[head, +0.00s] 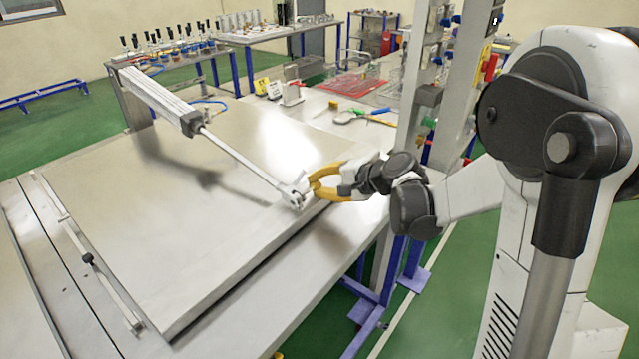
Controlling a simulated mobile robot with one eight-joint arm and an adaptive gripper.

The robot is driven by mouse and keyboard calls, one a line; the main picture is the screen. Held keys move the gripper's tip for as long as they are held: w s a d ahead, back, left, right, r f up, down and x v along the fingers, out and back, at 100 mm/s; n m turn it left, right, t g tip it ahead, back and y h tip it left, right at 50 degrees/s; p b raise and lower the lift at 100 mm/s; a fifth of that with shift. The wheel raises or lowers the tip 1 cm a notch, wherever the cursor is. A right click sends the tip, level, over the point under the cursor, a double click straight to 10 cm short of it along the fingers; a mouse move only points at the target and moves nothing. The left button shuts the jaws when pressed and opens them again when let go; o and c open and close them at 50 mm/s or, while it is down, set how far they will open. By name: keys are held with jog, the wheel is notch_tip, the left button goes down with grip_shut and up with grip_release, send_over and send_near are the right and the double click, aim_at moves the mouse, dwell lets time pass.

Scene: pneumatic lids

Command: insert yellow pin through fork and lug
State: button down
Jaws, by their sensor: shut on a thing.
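A pneumatic cylinder (160,97) stretches over a large metal lid, and its thin rod (240,158) slopes down to the right. The fork (293,194) at the rod's end sits at the lid's near right edge. The lug there is too small to tell apart from the fork. My gripper (311,186), with yellow-orange fingers, reaches in from the right. Its tips close in right beside the fork. The yellow pin is mostly hidden between the fingertips and blends with their colour; I cannot tell whether it is inside the holes.
The large metal lid (180,220) lies nearly flat on the bench. Several tools, a red rack (350,84) and small yellow and white blocks (273,90) are on the bench behind. A metal post (412,80) rises behind my gripper.

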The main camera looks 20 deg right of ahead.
aim_at(308, 192)
jog(key=shift+s+a, duration=0.55)
jog(key=shift+a, duration=0.2)
jog(key=shift+s+a, duration=0.55)
jog(key=shift+a, duration=0.2)
jog(key=c, duration=1.3)
grip_release()
jog(key=shift+s, duration=0.1)
jog(key=v, duration=1.2)
jog(key=shift+r, duration=0.1)
jog(key=shift+a, duration=0.1)
